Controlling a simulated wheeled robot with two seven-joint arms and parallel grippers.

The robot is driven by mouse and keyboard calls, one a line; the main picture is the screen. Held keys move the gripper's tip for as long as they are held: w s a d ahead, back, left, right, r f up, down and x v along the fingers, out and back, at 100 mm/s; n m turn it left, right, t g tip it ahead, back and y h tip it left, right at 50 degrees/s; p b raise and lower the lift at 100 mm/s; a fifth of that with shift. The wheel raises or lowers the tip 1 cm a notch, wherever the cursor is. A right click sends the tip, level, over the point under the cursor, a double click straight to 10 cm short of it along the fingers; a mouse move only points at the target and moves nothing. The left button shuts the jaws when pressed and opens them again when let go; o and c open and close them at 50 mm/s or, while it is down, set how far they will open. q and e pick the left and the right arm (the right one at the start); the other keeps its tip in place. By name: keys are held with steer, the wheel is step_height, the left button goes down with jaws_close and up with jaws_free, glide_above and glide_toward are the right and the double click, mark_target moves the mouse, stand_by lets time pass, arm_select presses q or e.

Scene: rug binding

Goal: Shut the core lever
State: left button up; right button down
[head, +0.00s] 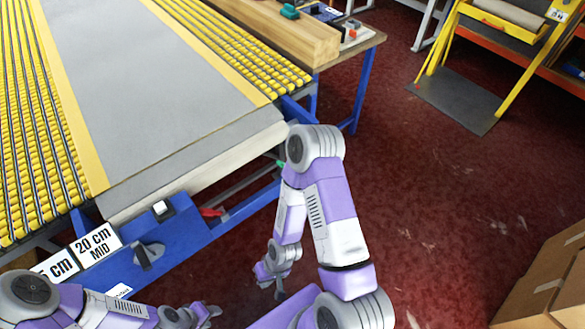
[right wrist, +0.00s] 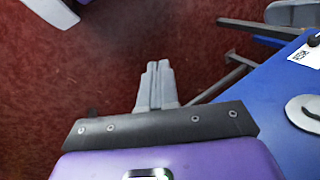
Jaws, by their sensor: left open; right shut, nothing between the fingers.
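A dark lever (head: 148,256) on a grey plate sits on the front of the blue machine panel (head: 185,240). A red handle (head: 212,212) shows under the bed's front edge. No label tells which is the core lever. My right gripper (head: 271,279) hangs over the floor, to the right of the panel and apart from both. In the right wrist view its fingers (right wrist: 158,72) are together and empty, with the blue panel (right wrist: 275,90) at the right. My left gripper (head: 211,314) is open at the bottom of the head view, below the panel.
Grey material (head: 175,90) covers the machine bed between yellow roller rows (head: 40,150). Signs reading "20 cm MID" (head: 97,245) and "5 cm" stand at the panel's left. A wooden workbench (head: 354,48) is behind; cardboard boxes (head: 548,285) stand at right. The red floor between is open.

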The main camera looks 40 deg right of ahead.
steer(key=s+d+f+n+g+h+b, duration=0.2)
steer(key=s+d+f+n+g+h, duration=0.25)
steer(key=s+f+g, duration=0.35)
steer(key=w+d+f+n+t+h+b, duration=0.1)
steer(key=w+d+f+n+h, duration=0.1)
steer(key=d+h, duration=0.5)
steer(key=w+d+f+n+t+h+b, duration=0.1)
steer(key=w+d+f+n+h, duration=0.2)
steer(key=d, duration=0.8)
steer(key=w+d+r+n+t+h+b, duration=0.1)
steer(key=w+d+r+t+h, duration=0.15)
steer(key=w+t, duration=0.2)
steer(key=w+d+r+n+t+h, duration=0.1)
steer(key=w+d+n+t+h, duration=0.1)
steer(key=w+t+h, duration=0.3)
steer(key=w+a+r+n+t+y, duration=0.2)
steer(key=w+a+n+t, duration=0.1)
steer(key=w+a+t, duration=0.2)
steer(key=w+a+r+n+t+y+b, duration=0.1)
steer(key=w+a+t, duration=0.4)
steer(key=w+t, duration=0.5)
steer(key=r+n+y, duration=0.1)
steer(key=n+y, duration=0.1)
steer(key=shift+w+a+n, duration=0.3)
steer(key=shift+a+n, duration=0.05)
steer(key=shift+a, duration=0.05)
